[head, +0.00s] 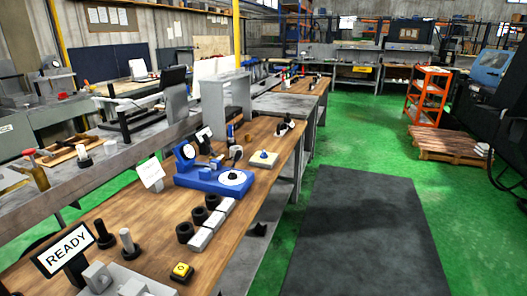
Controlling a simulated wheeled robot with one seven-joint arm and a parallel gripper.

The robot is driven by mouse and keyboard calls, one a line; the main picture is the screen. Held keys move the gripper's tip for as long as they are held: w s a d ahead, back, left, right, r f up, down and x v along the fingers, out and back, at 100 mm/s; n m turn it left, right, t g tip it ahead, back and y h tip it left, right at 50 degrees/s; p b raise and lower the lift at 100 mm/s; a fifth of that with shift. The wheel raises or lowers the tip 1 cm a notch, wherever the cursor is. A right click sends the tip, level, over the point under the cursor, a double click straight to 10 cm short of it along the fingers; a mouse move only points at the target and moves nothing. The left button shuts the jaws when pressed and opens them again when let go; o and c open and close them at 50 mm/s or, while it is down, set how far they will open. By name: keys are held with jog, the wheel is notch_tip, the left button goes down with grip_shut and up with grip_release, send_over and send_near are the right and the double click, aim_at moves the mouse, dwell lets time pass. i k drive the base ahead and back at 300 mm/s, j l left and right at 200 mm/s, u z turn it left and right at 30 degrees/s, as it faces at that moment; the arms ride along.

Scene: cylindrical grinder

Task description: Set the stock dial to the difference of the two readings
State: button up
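A blue device (200,180) stands on the wooden bench, with a flat white round dial (232,178) on its right side. A small round gauge face (188,152) stands upright at the device's back left. Their markings are too small to read. I cannot tell from labels which part is the stock dial. My gripper is not in view.
A READY sign (68,248), a yellow button box (181,271), black rings (199,215) beside pale blocks (212,224), and dark posts (104,234) share the bench's near end. A dark mat (355,235) lies clear on the green floor to the right.

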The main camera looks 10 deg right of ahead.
aim_at(264, 156)
jog(key=i+l, duration=0.15)
jog(key=i, duration=0.4)
jog(key=i+l+u, duration=0.1)
jog(key=i, duration=0.4)
jog(key=i+l, duration=0.2)
jog(key=i, duration=0.35)
jog(key=i+l+u, duration=0.1)
jog(key=i, duration=0.4)
jog(key=i+l, duration=0.3)
jog(key=i, duration=0.2)
jog(key=u, duration=0.05)
